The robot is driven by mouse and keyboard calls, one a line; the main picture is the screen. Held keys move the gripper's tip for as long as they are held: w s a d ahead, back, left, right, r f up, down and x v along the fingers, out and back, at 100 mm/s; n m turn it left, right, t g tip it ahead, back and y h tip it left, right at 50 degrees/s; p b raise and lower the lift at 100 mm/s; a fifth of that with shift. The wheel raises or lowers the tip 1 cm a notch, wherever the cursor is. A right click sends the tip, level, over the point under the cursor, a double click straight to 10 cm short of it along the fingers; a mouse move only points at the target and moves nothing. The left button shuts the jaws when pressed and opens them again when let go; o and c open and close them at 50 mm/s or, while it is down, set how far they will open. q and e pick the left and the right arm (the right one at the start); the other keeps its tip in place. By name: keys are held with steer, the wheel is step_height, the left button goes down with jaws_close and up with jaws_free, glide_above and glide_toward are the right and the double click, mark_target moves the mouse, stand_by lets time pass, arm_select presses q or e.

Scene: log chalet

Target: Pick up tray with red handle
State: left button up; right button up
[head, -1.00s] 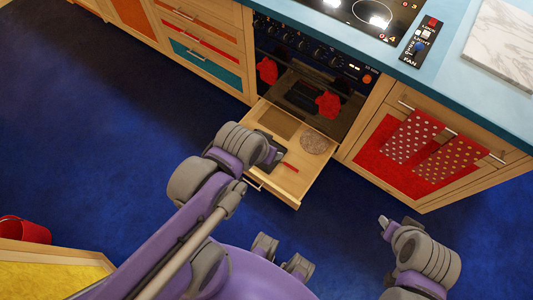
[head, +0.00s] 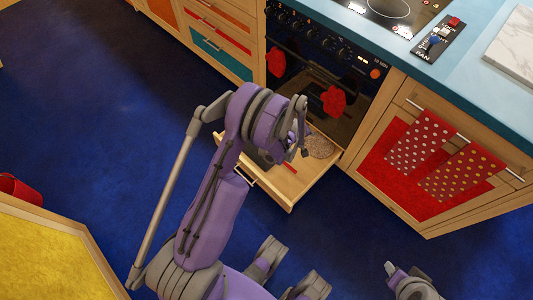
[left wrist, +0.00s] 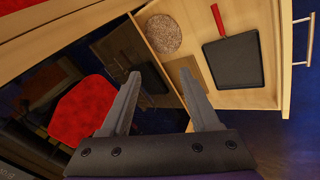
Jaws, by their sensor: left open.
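The tray with the red handle is a dark, square, shallow pan (left wrist: 235,62) lying in the open drawer, seen whole in the left wrist view. Its red handle (left wrist: 217,19) points to the top of that view. In the head view my left arm hides much of the tray, and a bit of the red handle (head: 290,168) shows. My left gripper (left wrist: 158,74) is open and empty, beside the tray and apart from it, over the oven side of the drawer. My right gripper (head: 389,267) is low at the right, away from the drawer; its jaws are unclear.
The open drawer (head: 291,203) sticks out below the oven (head: 310,70). A round speckled trivet (left wrist: 163,34) and a flat brown board (left wrist: 187,76) lie in it. A red oven mitt (head: 334,101) hangs on the oven front. Blue floor (head: 90,130) is free at left.

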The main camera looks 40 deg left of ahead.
arm_select(q)
step_height(320, 180, down, 13)
steer(key=a+n+b, duration=0.2)
steer(key=n+b, duration=0.2)
steer(key=n, duration=0.1)
glide_toward(289, 167)
steer(key=shift+t, duration=0.3)
steer(key=f+b, duration=0.1)
steer(key=b, duration=0.1)
steer(key=w+f+b, duration=0.1)
steer(key=f+b, duration=0.1)
steer(key=b, duration=0.1)
steer(key=d+f+b, duration=0.1)
steer(key=b, duration=0.2)
steer(key=shift+w+f, duration=0.25)
steer(key=shift+w, duration=0.05)
steer(key=b+x, duration=0.1)
steer(key=x, duration=0.3)
steer(key=b+x, duration=0.1)
steer(key=x, duration=0.1)
steer(key=shift+w+a+b, duration=0.35)
steer(key=shift+a, duration=0.05)
jaws_close()
arm_select(e)
step_height(289, 167, down, 17)
steer(key=w, duration=0.1)
steer(key=shift+w+r, duration=0.2)
steer(key=shift+w, duration=0.05)
